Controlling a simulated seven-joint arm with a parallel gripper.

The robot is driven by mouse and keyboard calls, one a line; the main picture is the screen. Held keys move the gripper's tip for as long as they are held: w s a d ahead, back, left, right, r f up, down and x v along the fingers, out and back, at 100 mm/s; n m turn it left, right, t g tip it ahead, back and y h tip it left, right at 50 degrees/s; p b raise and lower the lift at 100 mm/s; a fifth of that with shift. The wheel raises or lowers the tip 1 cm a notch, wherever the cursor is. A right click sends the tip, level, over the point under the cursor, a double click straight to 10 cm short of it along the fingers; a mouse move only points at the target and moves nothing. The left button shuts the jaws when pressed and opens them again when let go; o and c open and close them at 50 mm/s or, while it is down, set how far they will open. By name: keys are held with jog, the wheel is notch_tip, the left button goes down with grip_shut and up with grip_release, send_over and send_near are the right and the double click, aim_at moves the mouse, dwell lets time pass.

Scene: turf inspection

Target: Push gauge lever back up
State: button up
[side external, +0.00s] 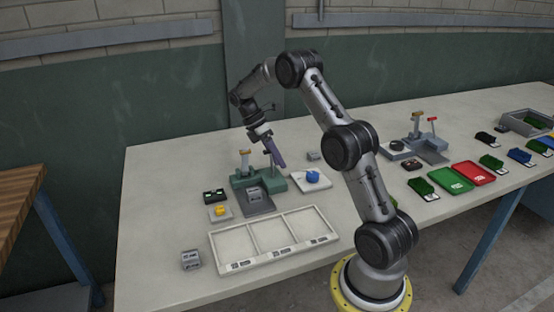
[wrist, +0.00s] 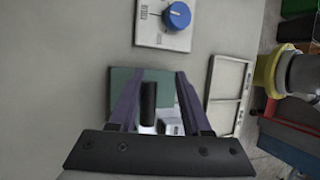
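The gauge fixture (side external: 275,183) is a green base with a grey sloped front plate (side external: 257,200), on the table left of centre. An upright post with a tan top (side external: 245,156) stands at its left. My gripper (side external: 278,160) points down over the fixture's right half, its purple fingers close to a thin upright part there; contact cannot be told. In the wrist view, my gripper (wrist: 158,82) has its fingers apart. A dark cylinder (wrist: 148,97), possibly the lever's handle, shows between them, nearer the left finger. The green base (wrist: 122,78) is beyond. The lever's exact angle is unclear.
A white plate with a blue knob (side external: 312,177) sits right of the fixture. A yellow button box (side external: 219,212) and a dark box (side external: 213,196) sit left. A white three-section tray (side external: 273,240) lies in front. A second lever fixture (side external: 428,148) stands farther right.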

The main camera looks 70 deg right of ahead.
dwell(0.5)
jog(key=v, duration=1.3)
jog(key=shift+w+r, duration=0.15)
jog(key=shift+r, duration=0.25)
